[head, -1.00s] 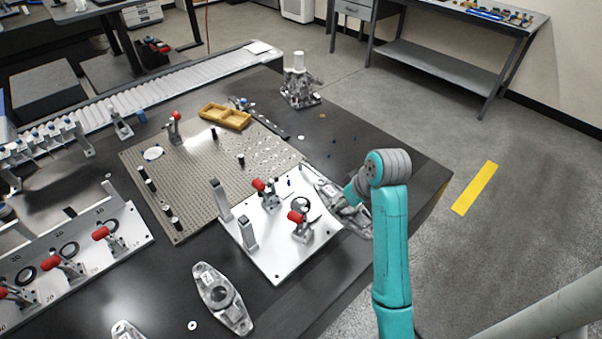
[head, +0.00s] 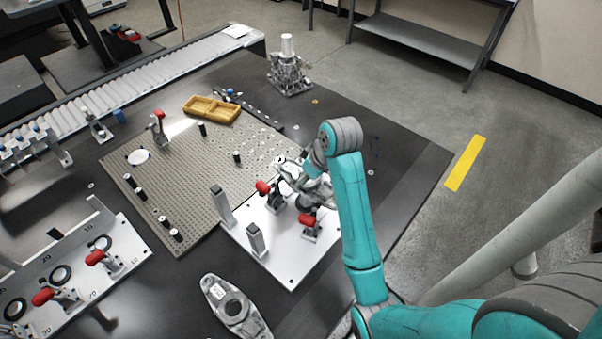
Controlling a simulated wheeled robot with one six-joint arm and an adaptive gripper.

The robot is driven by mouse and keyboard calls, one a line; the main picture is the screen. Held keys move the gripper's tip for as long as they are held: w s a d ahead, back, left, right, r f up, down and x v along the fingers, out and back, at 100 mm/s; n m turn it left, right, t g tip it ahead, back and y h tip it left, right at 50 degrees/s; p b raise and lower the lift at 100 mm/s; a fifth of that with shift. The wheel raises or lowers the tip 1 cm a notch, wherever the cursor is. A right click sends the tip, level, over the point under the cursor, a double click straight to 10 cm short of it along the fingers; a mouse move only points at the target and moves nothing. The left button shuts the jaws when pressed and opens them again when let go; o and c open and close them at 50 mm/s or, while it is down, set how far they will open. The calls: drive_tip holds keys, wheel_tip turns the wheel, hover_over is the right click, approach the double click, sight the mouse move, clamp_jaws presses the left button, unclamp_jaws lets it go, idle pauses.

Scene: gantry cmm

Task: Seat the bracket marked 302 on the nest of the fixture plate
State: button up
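The white fixture plate (head: 290,262) lies on the dark table, with two grey upright posts at its left and two red-handled clamps on it. My gripper (head: 304,182) is over the plate's far right part, behind the clamps. It is shut on a grey metal bracket (head: 288,170), which is partly hidden by the gripper and arm. The bracket's marking cannot be seen, nor whether it touches the nest, which is mostly hidden under it. Another grey bracket (head: 243,315) with a round hole and a white label lies on the table at the front; its label is too small to read.
A perforated plate (head: 185,195) with black pins and a yellow tray (head: 212,109) lies left of and behind the fixture plate. A numbered rack (head: 120,262) with red clamps is at left. A metal part (head: 288,75) stands at the back. The table's right side is clear.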

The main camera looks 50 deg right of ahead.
sight(317, 185)
drive_tip(key=shift+f, duration=3.05)
drive_tip(key=shift+f, duration=1.3)
drive_tip(key=o, duration=1.6)
drive_tip(key=shift+o, duration=0.2)
drive_tip(key=v, duration=0.7)
drive_tip(key=shift+s+r, duration=0.15)
drive_tip(key=shift+r, duration=0.1)
